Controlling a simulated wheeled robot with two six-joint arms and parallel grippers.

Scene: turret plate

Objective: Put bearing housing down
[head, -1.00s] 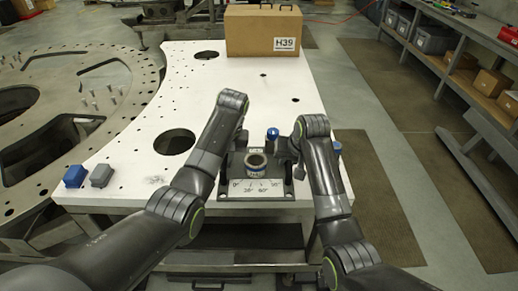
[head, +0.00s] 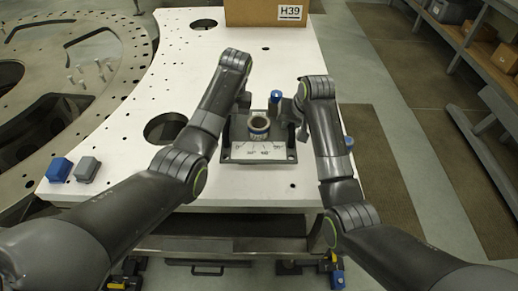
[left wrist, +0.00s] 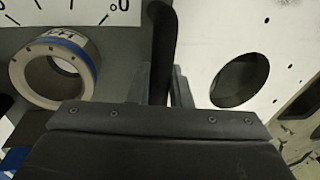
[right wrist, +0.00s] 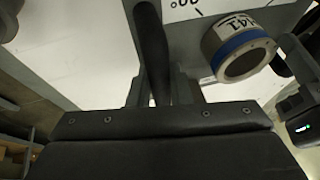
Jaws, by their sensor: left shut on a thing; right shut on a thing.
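The bearing housing is a dark plate (head: 228,150) with a raised ring (head: 259,127), a blue band and a white degree scale on its front. The ring and its label also show in the left wrist view (left wrist: 25,80) and the right wrist view (right wrist: 222,45). My left gripper (head: 243,102) is shut on a dark upright handle (left wrist: 162,45) at the housing's left side. My right gripper (head: 299,122) is shut on the matching handle (right wrist: 152,45) at its right side. The housing looks level over the white plate (head: 205,185); whether it touches cannot be told.
A round hole (head: 165,127) in the white plate lies left of the housing. A blue-topped post (head: 276,97) stands just behind the ring. A blue block (head: 60,169) and a grey block (head: 87,168) sit at the front left. A cardboard box (head: 250,12) stands at the back.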

